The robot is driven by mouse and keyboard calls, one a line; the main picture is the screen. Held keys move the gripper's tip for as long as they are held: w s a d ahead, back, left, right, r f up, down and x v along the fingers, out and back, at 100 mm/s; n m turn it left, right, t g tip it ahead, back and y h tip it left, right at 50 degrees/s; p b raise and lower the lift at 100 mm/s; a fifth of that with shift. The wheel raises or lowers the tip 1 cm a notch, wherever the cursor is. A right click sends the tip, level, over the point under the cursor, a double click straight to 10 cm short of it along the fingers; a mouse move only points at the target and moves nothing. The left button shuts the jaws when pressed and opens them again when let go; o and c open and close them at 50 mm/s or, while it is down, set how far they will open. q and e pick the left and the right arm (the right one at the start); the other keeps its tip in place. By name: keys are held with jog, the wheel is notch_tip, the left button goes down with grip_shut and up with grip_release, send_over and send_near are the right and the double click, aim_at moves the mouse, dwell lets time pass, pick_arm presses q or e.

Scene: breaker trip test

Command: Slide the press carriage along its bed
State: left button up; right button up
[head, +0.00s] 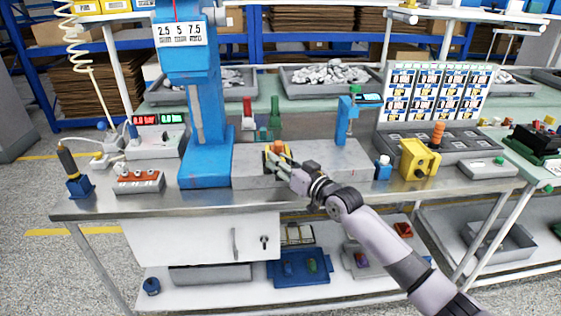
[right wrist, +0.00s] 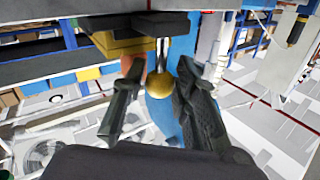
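The press carriage (head: 268,158) is a small yellow and dark block with an orange piece on top. It sits on the long grey bed (head: 335,158), near the foot of the blue press (head: 207,160). My right gripper (head: 280,166) is at the front of the carriage and hides part of it. In the right wrist view, a round brass knob (right wrist: 158,86) on a thin stem lies between the fingers of my right gripper (right wrist: 158,80). The fingers stand apart with gaps beside the knob, so it looks open. My left gripper is not in view.
A blue post fixture (head: 343,125) stands at the bed's right part. Right of it are a small blue block (head: 383,168) and a yellow box (head: 418,160). A red-switch strip (head: 139,181) lies left of the press. The bed between carriage and post looks clear.

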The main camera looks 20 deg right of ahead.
dwell(0.3)
jog(key=v, duration=1.2)
